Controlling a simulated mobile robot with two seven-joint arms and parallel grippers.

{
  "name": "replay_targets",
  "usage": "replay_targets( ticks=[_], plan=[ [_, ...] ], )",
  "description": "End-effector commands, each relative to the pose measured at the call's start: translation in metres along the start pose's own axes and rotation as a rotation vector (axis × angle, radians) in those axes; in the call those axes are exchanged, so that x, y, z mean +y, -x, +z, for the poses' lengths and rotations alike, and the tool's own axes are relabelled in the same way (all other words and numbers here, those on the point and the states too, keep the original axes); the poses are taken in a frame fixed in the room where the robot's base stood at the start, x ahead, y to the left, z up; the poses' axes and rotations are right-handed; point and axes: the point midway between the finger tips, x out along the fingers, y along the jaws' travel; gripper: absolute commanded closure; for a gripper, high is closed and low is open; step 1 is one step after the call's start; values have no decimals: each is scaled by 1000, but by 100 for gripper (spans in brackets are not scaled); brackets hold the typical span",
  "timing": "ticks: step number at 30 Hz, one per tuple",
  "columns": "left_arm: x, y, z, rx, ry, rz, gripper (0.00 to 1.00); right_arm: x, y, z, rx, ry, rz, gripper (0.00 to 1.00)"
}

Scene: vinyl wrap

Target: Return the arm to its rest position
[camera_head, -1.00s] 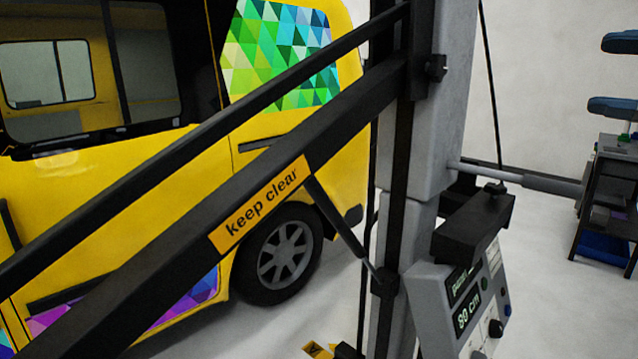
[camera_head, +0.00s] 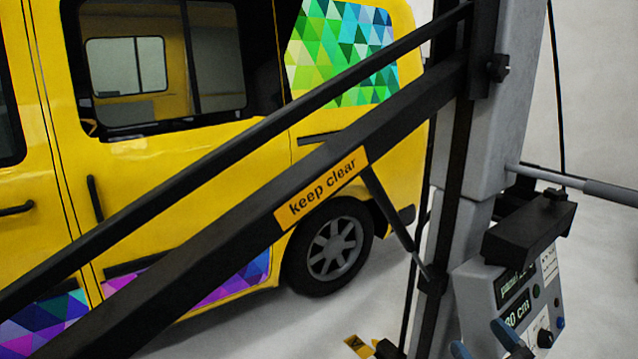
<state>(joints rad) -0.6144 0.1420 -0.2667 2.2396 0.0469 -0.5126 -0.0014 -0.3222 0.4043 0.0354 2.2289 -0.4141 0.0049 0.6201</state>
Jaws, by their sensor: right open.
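My right gripper (camera_head: 482,338) shows at the bottom edge, right of the middle. Only its two blue fingertips are in view, spread apart with nothing seen between them. They appear in front of the lower part of a grey control box (camera_head: 545,290), which has a display reading "cm" and several knobs. I cannot tell whether they touch it. The rest of my right arm is below the picture. My left gripper is not in view.
Two dark slanting bars, one with a "keep clear" label (camera_head: 322,188), cross the view from lower left to a grey column (camera_head: 490,140). Behind stands a yellow van (camera_head: 170,170) with a colourful triangle-pattern wrap (camera_head: 342,55). Pale floor is clear behind the van.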

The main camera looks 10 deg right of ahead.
Motion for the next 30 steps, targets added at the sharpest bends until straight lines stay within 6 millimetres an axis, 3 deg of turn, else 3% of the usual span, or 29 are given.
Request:
replay_targets(
  ticks=[1, 3, 6, 9, 12, 13, 15, 30],
  plan=[
    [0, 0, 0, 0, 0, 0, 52, -25, 17, 28, -105, -52, 20, 20],
    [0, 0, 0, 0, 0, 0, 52, -60, 41, 60, -250, -104, 28, 20],
    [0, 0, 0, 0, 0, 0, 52, -114, 78, 95, -449, -172, -1, 20],
    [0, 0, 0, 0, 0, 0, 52, -171, 116, 116, -628, -235, -68, 20],
    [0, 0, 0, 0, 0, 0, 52, -230, 154, 124, -782, -301, -169, 20],
    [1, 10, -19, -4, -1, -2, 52, -221, 146, 103, -781, -288, -168, 20],
    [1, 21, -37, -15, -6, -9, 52, -212, 138, 84, -784, -274, -160, 20],
    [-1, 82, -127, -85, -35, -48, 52, -176, 118, -17, -852, -223, -142, 20]
  ],
)
